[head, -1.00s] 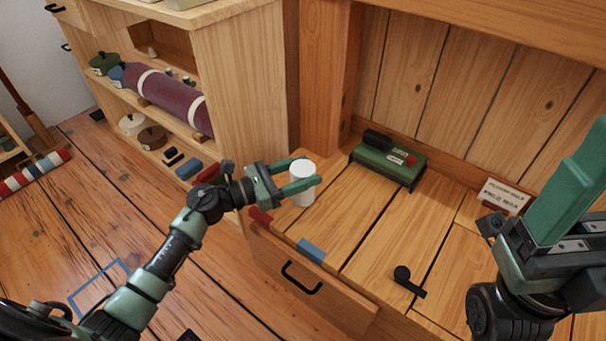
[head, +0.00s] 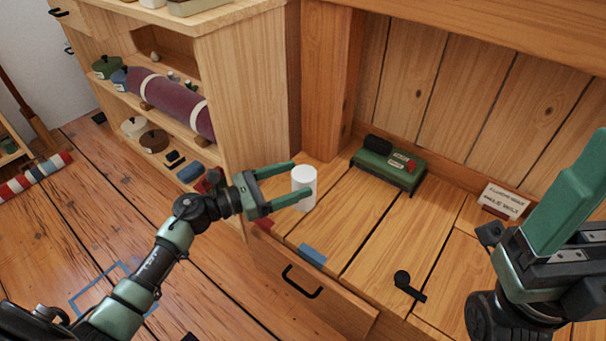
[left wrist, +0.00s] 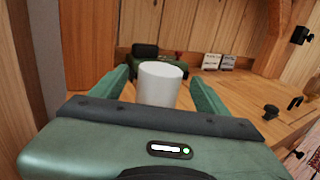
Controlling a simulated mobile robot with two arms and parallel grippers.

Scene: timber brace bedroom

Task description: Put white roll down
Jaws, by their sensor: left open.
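The white roll (head: 304,188) stands upright on the wooden bench top (head: 352,215), near its left end. My left gripper (head: 294,182) is open, with its green fingers on either side of the roll. In the left wrist view the roll (left wrist: 159,84) stands between the two spread fingers (left wrist: 160,92), with a gap visible on each side. The roll's lower part is hidden there by the gripper body. My right arm shows at the right edge of the head view; its fingertips cannot be made out clearly.
A green box-like device (head: 388,164) stands behind the roll. A label card (head: 505,200) stands at right. A shelf unit (head: 245,90) is at left.

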